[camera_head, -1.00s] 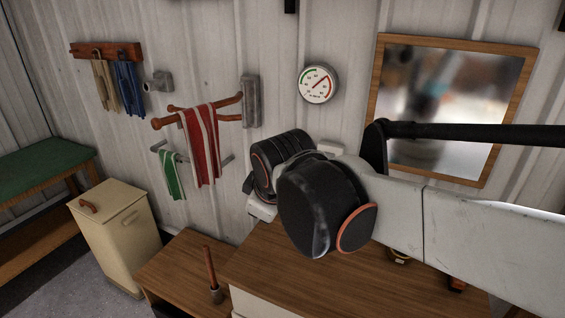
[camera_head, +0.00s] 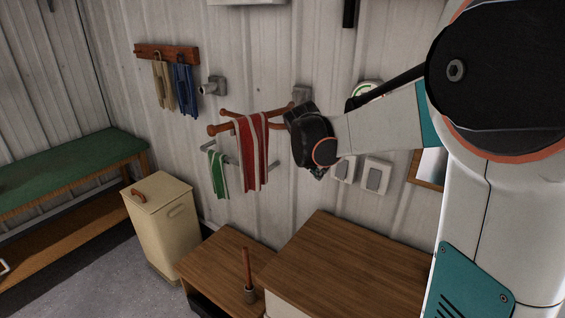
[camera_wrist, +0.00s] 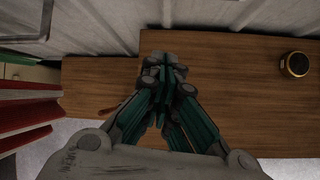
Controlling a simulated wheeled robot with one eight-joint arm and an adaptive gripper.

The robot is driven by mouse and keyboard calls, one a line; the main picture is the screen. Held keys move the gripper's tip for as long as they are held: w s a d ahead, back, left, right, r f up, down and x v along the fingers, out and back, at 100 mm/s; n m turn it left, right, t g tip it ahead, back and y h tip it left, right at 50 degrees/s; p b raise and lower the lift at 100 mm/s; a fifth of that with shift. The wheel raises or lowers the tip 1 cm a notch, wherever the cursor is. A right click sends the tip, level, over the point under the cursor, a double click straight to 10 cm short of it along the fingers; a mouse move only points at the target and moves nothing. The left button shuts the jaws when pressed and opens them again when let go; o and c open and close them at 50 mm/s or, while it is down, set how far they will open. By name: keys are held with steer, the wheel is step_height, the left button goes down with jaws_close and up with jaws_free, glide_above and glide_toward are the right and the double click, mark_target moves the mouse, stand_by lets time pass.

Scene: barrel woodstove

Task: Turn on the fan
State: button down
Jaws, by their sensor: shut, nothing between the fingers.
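No fan can be made out in either view. Two pale wall switches, one (camera_head: 343,169) on the left and one (camera_head: 376,176) on the right, sit side by side on the corrugated wall above the wooden cabinet. My gripper shows in the wrist view (camera_wrist: 165,70), its fingers shut and empty over the brown wooden tops. In the head view it is mostly hidden behind my dark wrist, just left of the switches. I cannot tell how far it is from the wall.
Red and green striped towels (camera_head: 250,150) hang on wall racks left of my wrist. A wooden cabinet top (camera_head: 345,270) lies below, with a lower table (camera_head: 222,262) beside it. A small round gold-rimmed object (camera_wrist: 295,65) stands on the wood. A cream bin (camera_head: 160,225) stands left.

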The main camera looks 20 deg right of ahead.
mark_target(341, 169)
steer(key=shift+w+d+f+n+g+h, duration=0.1)
steer(key=shift+w+d+f+n, duration=0.15)
steer(key=shift+w+d+n, duration=0.25)
steer(key=shift+w+d+f+n+g+h, duration=0.1)
steer(key=shift+w+d+f+n, duration=0.15)
steer(key=shift+d, duration=0.3)
steer(key=shift+w+d+f+n+g+h, duration=0.1)
steer(key=shift+w+d+f+n, duration=0.15)
steer(key=shift+d+n, duration=0.25)
steer(key=shift+d, duration=0.1)
steer(key=d+b+x, duration=0.1)
steer(key=x, duration=0.5)
steer(key=w+d+r+b+x, duration=0.1)
steer(key=b+x, duration=0.1)
steer(key=x, duration=0.4)
steer(key=shift+w, duration=0.25)
steer(key=shift+d, duration=0.15)
steer(key=shift+w+d+f+h+b, duration=0.25)
steer(key=shift+d+h+b, duration=0.15)
steer(key=shift+h, duration=0.1)
steer(key=shift+a+r, duration=0.1)
